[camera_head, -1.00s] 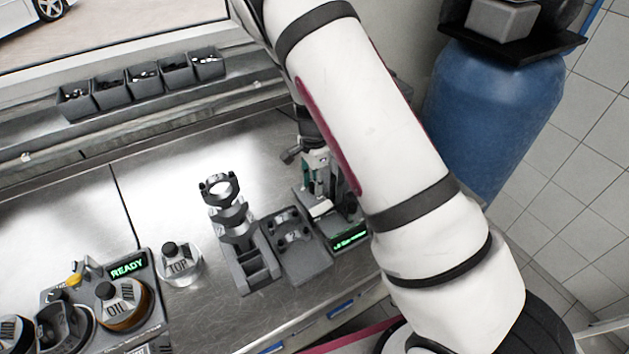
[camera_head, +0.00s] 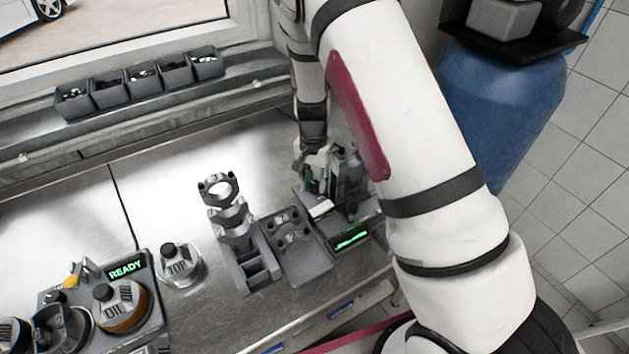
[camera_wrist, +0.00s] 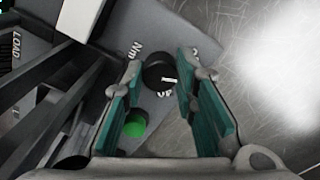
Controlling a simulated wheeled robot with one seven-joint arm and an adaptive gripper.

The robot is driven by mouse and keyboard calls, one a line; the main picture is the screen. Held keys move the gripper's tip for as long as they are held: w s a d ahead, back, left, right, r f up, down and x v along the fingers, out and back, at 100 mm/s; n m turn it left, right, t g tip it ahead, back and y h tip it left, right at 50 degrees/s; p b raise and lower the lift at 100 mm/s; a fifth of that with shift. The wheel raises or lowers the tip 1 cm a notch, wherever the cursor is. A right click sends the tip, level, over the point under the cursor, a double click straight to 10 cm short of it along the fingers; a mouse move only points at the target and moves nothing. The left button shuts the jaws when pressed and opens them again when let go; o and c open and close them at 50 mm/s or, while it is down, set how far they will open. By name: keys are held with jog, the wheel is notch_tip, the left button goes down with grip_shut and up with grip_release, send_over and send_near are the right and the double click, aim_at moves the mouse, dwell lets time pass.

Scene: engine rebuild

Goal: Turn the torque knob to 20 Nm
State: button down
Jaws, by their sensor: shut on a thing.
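The torque knob (camera_wrist: 156,70) is a small dark round knob on a grey panel marked "Nm" in the wrist view. In the head view my gripper (camera_head: 315,175) is over the grey press-like machine (camera_head: 362,208), where the knob is hidden.
A green button (camera_wrist: 135,124) sits beside the knob, near the left finger. The machine has a lit green display (camera_head: 350,239). Left of it stand a grey block fixture (camera_head: 303,262) and a ringed holder (camera_head: 252,268). Bare steel table (camera_head: 140,195) lies further left.

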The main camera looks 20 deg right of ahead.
aim_at(313, 184)
jog(key=shift+n, duration=1.1)
jog(key=c, duration=1.3)
grip_release()
jog(key=shift+r, duration=0.1)
jog(key=shift+w+a+r, duration=0.1)
jog(key=shift+r, duration=3.85)
